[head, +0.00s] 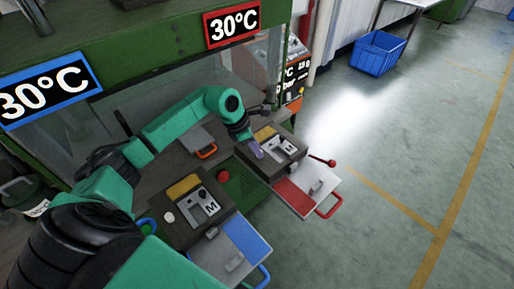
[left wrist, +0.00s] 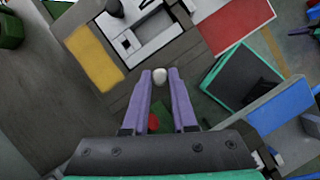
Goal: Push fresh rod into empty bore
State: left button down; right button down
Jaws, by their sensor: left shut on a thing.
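My left gripper (head: 257,150) is over the near-left edge of the right-hand fixture (head: 251,157), which has a yellow pad and a red plate. In the left wrist view its two purple fingers (left wrist: 160,74) are closed on a small pale rod (left wrist: 160,77), whose rounded end shows between the tips. The rest of the rod is hidden, and no bore can be made out clearly. The left-hand fixture (head: 185,236) has a yellow pad, a block marked M and a blue plate. A white round piece (head: 169,217) sits on it. My right gripper is not in view.
A red button (head: 223,176) stands between the fixtures. A red-knobbed lever (head: 331,162) sticks out at the right-hand fixture. The green machine frame with a 30°C sign (head: 232,24) rises behind. A blue crate (head: 378,53) stands on the open floor at right.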

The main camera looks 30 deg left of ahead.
pick_arm(q)
jog(key=c, duration=0.6)
grip_release()
jog(key=shift+c, duration=0.2)
jog(key=shift+s+a+r, duration=0.1)
jog(key=shift+a+r, duration=0.1)
jog(key=shift+r, duration=0.15)
jog(key=b+v, duration=0.3)
jog(key=v, duration=1)
jog(key=shift+r, duration=0.35)
jog(key=shift+s, duration=0.1)
